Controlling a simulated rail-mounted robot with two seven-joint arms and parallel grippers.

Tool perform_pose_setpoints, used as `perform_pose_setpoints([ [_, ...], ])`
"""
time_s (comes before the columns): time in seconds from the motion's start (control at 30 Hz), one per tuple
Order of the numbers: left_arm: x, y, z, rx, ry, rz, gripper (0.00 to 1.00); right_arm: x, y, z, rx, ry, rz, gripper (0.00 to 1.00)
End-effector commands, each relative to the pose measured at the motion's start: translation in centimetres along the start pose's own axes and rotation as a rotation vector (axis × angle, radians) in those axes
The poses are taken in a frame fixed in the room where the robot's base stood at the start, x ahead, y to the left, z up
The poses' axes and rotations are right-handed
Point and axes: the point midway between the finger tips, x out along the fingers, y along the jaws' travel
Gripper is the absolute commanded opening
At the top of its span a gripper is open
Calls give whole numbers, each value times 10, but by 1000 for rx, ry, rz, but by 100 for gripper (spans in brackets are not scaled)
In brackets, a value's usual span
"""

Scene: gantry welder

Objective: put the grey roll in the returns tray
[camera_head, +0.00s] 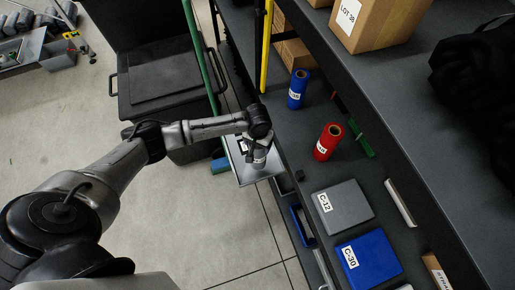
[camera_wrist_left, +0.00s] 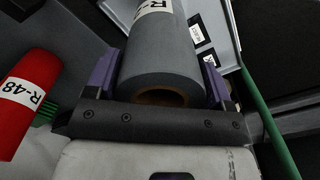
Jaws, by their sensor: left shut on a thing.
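My left gripper (camera_head: 258,141) is shut on the grey roll (camera_wrist_left: 160,60), with its purple fingers on either side of it. The roll has a white label starting "R-4"; its hollow end faces the wrist camera. In the head view the roll is mostly hidden under the gripper. A light grey tray (camera_head: 249,178) lies below the gripper, beside the shelf edge. My right gripper is not in view.
On the shelf stand a blue roll (camera_head: 298,88) and a red roll (camera_head: 327,143); a grey box C-12 (camera_head: 345,210) and blue box C-30 (camera_head: 372,262) lie nearer. A green post (camera_head: 203,60) and a yellow post (camera_head: 266,45) rise near the arm.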

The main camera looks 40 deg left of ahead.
Motion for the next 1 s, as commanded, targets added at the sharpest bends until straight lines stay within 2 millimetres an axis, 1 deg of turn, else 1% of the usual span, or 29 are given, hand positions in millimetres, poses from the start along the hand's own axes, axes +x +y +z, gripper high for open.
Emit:
perform_pose_setpoints([
  [0.17,4,-1,-2,0,2,2,7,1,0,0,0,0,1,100],
  [0.27,14,-1,-1,-1,1,0,7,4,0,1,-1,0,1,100],
  [0.4,32,-2,-1,-1,1,-1,7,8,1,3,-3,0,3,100],
  [0.5,40,-1,-2,0,2,1,7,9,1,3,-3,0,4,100],
  [0.9,43,-1,-1,0,2,1,7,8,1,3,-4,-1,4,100],
  [0.93,44,-1,-1,0,1,0,77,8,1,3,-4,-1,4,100],
  [1.0,44,-1,-1,0,1,0,84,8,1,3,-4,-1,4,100],
])
